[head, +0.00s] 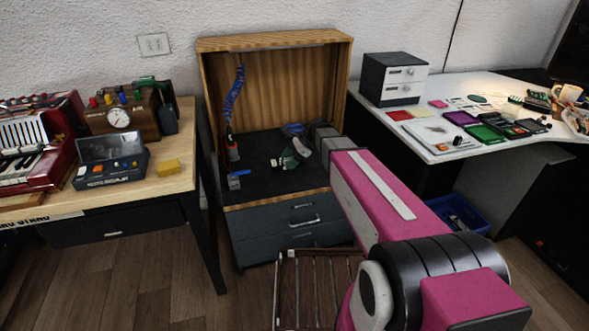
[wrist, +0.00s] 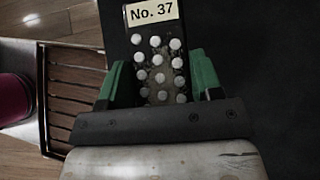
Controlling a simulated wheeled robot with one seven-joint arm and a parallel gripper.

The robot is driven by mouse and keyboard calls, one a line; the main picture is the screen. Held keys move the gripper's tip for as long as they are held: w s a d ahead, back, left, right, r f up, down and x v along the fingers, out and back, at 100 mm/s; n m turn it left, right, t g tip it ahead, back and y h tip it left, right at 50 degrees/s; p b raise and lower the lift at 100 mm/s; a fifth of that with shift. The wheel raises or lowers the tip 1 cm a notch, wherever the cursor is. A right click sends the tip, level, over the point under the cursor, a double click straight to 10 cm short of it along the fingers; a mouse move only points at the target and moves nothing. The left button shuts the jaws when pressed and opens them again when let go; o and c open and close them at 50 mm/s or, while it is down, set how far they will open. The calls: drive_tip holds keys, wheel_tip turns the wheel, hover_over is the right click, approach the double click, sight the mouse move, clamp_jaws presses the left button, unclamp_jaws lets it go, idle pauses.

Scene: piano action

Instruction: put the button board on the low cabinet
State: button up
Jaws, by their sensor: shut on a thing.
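The button board (wrist: 155,52) is a narrow dark panel with rows of white round buttons and a "No. 37" label. My gripper (wrist: 157,82) has its green fingers on both sides of it, shut on its near part. In the head view, my gripper (head: 284,161) is inside the wood-framed low cabinet, over its black top; the board is hard to make out there. The low cabinet (head: 290,221) has dark drawers below and a wooden back and sides above. I cannot tell whether the board touches the black top.
A bottle (head: 233,151), a blue item (head: 236,181) and a hanging blue coil (head: 234,97) occupy the cabinet's left side. A slatted wooden rack (head: 315,288) stands in front. Cluttered tables flank the cabinet. Part of the black top around my gripper is bare.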

drive_tip(key=shift+w+d+f, duration=1.05)
drive_tip(key=shift+w+d, duration=0.05)
drive_tip(key=shift+w, duration=0.1)
drive_tip(key=shift+f, duration=1.9)
drive_tip(key=o, duration=1)
drive_tip(key=shift+f, duration=0.15)
drive_tip(key=shift+o, duration=0.2)
